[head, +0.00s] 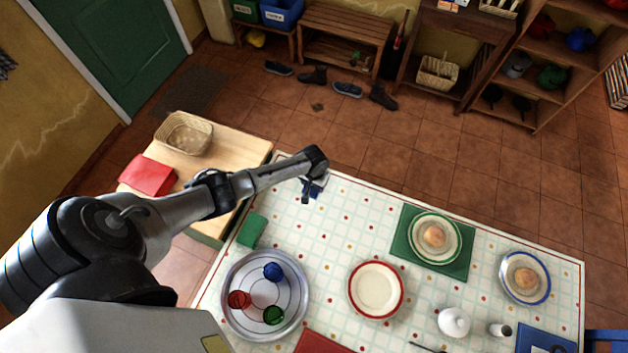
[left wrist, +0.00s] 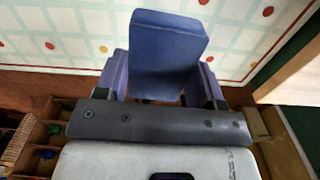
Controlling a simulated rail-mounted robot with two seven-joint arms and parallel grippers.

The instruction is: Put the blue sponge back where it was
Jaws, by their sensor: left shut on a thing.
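The blue sponge (head: 315,191) shows as a small blue patch under the end of my left arm in the head view, near the far edge of the checked tablecloth. In the left wrist view the sponge (left wrist: 168,45) is a blue block standing out from between the fingers. My left gripper (head: 309,192) is shut on it; its fingers also show in the left wrist view (left wrist: 160,83). Whether the sponge touches the cloth cannot be told. A green sponge (head: 251,231) lies on the table to the lower left. My right gripper is not in view.
A round tray (head: 232,327) holds red, blue and green glasses. A red-rimmed plate (head: 376,290), a green mat (head: 402,252) with a plate, a blue-rimmed plate (head: 546,288) and a white pot (head: 454,322) stand rightward. The cloth between sponge and red-rimmed plate is clear.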

